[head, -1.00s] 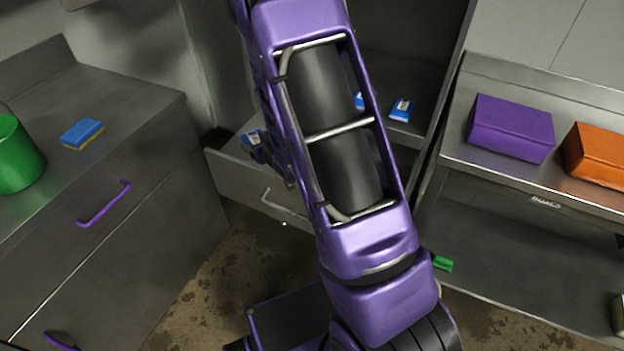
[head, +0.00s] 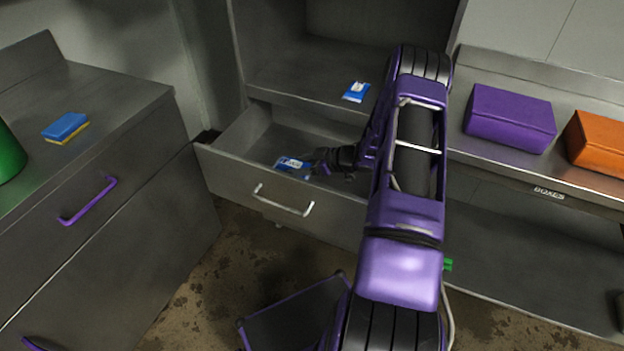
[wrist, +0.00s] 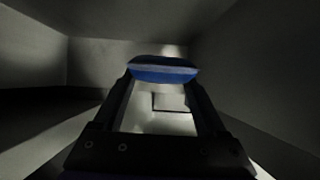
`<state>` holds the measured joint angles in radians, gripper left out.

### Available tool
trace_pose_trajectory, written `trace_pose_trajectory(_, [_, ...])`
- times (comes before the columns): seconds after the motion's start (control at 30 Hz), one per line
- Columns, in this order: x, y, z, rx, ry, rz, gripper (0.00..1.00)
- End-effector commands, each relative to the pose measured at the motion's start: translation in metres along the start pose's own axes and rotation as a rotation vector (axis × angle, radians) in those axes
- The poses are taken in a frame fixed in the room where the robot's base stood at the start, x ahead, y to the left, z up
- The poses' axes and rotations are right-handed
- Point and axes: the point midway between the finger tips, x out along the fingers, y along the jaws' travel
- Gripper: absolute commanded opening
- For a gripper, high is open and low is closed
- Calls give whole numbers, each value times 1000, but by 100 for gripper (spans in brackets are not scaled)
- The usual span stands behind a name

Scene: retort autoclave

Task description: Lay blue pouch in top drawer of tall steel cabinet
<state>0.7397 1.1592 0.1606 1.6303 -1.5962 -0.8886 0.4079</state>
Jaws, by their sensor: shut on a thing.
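The blue pouch (head: 292,166), blue with a white label, is in my gripper (head: 322,158), over the open top drawer (head: 230,172) of the tall steel cabinet (head: 290,78). In the wrist view the pouch (wrist: 162,69) shows edge-on as a blue band between the fingertips (wrist: 162,82), with drawer walls on both sides. My gripper is shut on it. I cannot tell whether the pouch touches the drawer floor. My arm hides the drawer's right end.
Another blue-and-white pouch (head: 356,91) lies on the cabinet shelf above the drawer. A purple box (head: 510,118) and an orange box (head: 598,142) stand on the right shelf. A blue sponge (head: 66,127) lies on the left counter (head: 110,92).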

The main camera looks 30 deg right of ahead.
Motion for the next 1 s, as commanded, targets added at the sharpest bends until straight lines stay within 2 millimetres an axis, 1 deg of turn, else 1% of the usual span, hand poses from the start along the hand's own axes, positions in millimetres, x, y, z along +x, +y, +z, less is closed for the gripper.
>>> trace_pose_trajectory(0.03, [6,-1,12,2,0,-3,15])
trace_pose_trajectory(0.2, [20,-1,38,1,0,-2,15])
trace_pose_trajectory(0.47, [31,-1,58,1,-1,-1,15])
trace_pose_trajectory(0.6, [41,-1,76,2,0,-2,15])
trace_pose_trajectory(0.7, [44,-1,81,-1,0,-1,15])
trace_pose_trajectory(0.9, [44,-1,81,-2,0,-1,15])
trace_pose_trajectory(1.0, [46,-1,84,-2,-1,-1,15])
